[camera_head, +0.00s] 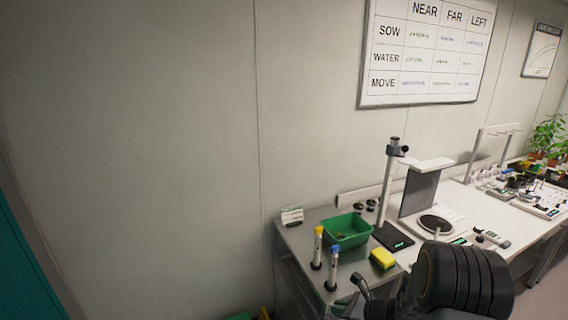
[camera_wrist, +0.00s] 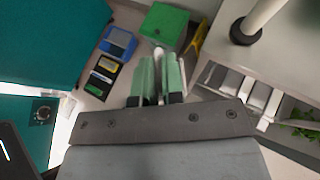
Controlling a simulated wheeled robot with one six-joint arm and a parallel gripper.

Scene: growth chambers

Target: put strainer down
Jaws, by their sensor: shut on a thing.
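My gripper (camera_wrist: 160,80) shows in the wrist view with its two pale green fingers close together. It is shut on a thin whitish piece (camera_wrist: 159,56) that shows between the fingers and just past their tips. I take this piece to be part of the strainer; its bowl or mesh cannot be made out. In the head view only dark parts of my arm show at the bottom right, and the strainer cannot be picked out there.
In the wrist view a green box (camera_wrist: 165,25), a blue container (camera_wrist: 118,42) and a yellow item (camera_wrist: 201,33) lie beyond the fingers. In the head view a grey bench holds a green bin (camera_head: 347,231), yellow sponge (camera_head: 383,260), two upright tubes (camera_head: 318,247) and a stand (camera_head: 388,185).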

